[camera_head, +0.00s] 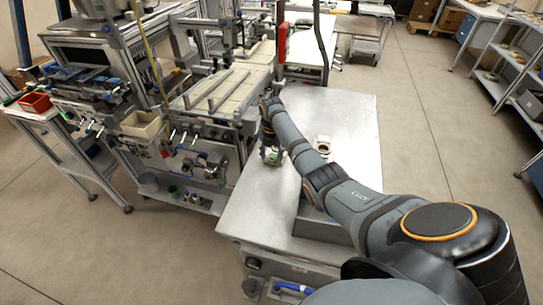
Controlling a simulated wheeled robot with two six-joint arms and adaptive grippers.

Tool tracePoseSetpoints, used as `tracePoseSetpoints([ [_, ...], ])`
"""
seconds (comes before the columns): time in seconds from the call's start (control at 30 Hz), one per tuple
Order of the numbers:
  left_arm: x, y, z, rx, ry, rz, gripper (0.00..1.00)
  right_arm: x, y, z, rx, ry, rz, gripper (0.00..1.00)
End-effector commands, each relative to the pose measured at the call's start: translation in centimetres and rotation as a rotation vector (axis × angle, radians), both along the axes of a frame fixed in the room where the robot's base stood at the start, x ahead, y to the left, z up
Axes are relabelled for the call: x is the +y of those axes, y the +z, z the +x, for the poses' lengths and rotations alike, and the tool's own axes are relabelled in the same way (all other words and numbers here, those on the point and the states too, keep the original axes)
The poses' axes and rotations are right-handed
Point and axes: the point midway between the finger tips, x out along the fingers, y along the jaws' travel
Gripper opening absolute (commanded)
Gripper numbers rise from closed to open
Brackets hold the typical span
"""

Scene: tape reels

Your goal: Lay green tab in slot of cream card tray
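My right arm reaches in from the lower right over the metal table, and my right gripper (270,151) points down near the table's left edge. A small green piece (274,158), likely the green tab, shows right at its fingertips. It is too small to tell whether the fingers are closed on it or only beside it. A small cream object with a dark opening (323,140) stands on the table to the right of the gripper, just beyond my forearm. It may be the cream card tray; its slot cannot be made out. My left gripper is out of view.
The metal table (350,115) is bare at its far right and at its front left. A grey box (318,228) sits partly under my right arm. A machine with rails (215,90) stands close to the table's left side. A red bin (35,103) is far left.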

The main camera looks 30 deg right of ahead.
Motion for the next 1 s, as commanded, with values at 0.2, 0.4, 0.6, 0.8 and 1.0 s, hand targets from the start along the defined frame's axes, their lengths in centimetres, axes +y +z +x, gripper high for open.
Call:
tracePoseSetpoints([
  [0.2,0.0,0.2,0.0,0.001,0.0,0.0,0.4,0.0,0.4,0.0,-0.001,0.0,0.0,0.5],
  [0.4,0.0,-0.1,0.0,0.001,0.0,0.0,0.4,-0.1,3.8,0.1,-0.006,0.001,-0.002,0.5],
  [0.6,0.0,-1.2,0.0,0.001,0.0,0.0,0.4,-0.1,8.9,0.1,-0.006,0.0,-0.001,0.5],
  [0.8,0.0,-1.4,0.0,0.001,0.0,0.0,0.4,-0.1,12.3,0.1,-0.001,-0.001,0.0,0.5],
  [1.0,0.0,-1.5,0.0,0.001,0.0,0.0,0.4,-0.1,13.2,0.0,0.0,-0.001,0.0,0.5],
])
